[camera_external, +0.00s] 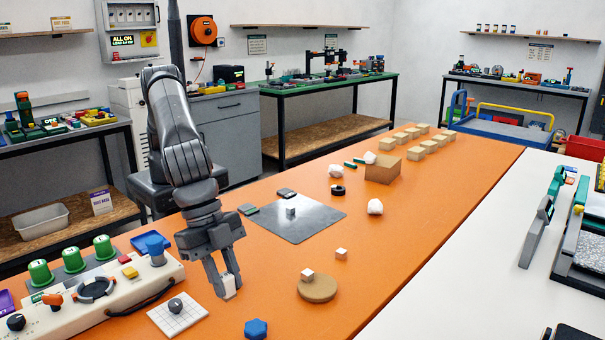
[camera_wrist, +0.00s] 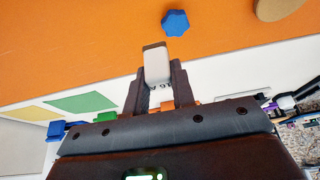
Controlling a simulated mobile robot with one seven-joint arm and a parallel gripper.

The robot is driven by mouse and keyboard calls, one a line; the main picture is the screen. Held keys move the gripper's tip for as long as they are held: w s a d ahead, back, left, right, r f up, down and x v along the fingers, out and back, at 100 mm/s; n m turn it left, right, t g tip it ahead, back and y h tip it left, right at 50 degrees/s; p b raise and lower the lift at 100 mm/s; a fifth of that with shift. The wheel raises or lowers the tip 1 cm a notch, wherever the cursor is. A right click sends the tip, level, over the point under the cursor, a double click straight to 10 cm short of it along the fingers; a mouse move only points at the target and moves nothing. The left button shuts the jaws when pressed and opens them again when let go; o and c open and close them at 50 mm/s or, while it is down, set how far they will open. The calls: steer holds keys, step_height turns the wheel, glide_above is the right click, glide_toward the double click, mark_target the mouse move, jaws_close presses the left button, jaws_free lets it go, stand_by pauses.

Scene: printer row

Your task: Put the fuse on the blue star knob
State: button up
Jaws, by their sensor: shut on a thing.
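My gripper (camera_external: 224,284) is shut on a small white block-like piece, the fuse (camera_external: 229,286), and holds it above the orange table. In the wrist view the fuse (camera_wrist: 157,66) is pale with a grey-brown end and sits between the fingertips (camera_wrist: 158,85). The blue star knob (camera_external: 256,328) lies on the orange table at the near edge of the external view, right of and nearer than my gripper. In the wrist view the knob (camera_wrist: 175,23) is just beyond the fuse, apart from it. Nothing rests on the knob.
A round cork disc (camera_external: 317,291) with a small cube on it is right of the gripper. A white gridded tile (camera_external: 190,321) with a dark knob and a control panel (camera_external: 95,300) are to the left. A grey metal sheet (camera_external: 315,222) lies farther back.

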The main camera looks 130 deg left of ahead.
steer(key=w+a+f, duration=0.2)
steer(key=w+a, duration=0.1)
steer(key=shift+w+f, duration=0.2)
steer(key=shift+f, duration=2.2)
steer(key=shift+f, duration=0.1)
steer(key=o, duration=1)
